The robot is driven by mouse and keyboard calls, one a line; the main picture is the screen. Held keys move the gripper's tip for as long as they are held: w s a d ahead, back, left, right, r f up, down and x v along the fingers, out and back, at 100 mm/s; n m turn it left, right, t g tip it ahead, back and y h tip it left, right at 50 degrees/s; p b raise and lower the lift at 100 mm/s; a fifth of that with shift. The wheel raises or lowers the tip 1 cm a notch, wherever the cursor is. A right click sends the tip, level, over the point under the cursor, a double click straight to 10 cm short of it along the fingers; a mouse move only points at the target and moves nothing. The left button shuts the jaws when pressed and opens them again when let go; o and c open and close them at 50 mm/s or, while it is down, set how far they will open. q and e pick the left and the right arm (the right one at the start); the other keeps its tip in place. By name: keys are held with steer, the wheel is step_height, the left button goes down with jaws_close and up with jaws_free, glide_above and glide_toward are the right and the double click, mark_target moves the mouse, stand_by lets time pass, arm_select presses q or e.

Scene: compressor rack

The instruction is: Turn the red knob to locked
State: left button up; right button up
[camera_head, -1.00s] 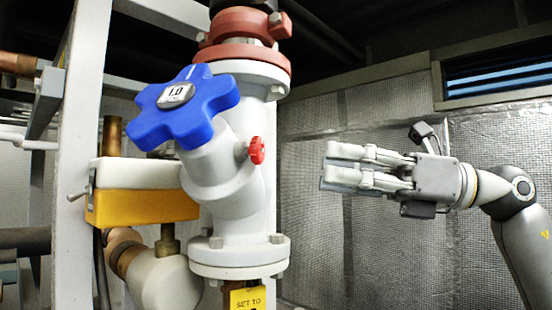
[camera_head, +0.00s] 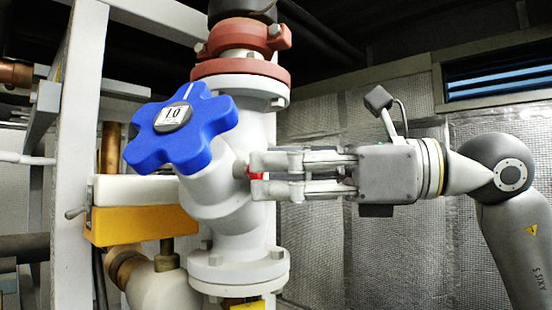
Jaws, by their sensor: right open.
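The small red knob (camera_head: 256,175) sits on the right side of the white valve body (camera_head: 222,195). Only a sliver of it shows, between the fingertips of my right gripper. My right gripper (camera_head: 254,175) comes in level from the right, with one finger above and one below the knob. The fingers are apart, and I cannot tell whether either touches the knob. The knob's marking is hidden. My left gripper is not in view.
A large blue star-shaped handwheel (camera_head: 200,130) with a "1.0" label stands left of the knob. A yellow and white box (camera_head: 135,222) is at lower left. Flanges and a dark red clamp (camera_head: 245,36) are above. A grey frame post (camera_head: 75,150) stands at left.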

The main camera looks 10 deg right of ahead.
steer(key=shift+w+a, duration=0.15)
steer(key=shift+a, duration=0.2)
steer(key=c, duration=1)
steer(key=shift+m, duration=0.3)
steer(key=m+b, duration=0.5)
steer(key=m, duration=1.2)
steer(key=shift+r, duration=0.1)
steer(key=shift+m, duration=0.3)
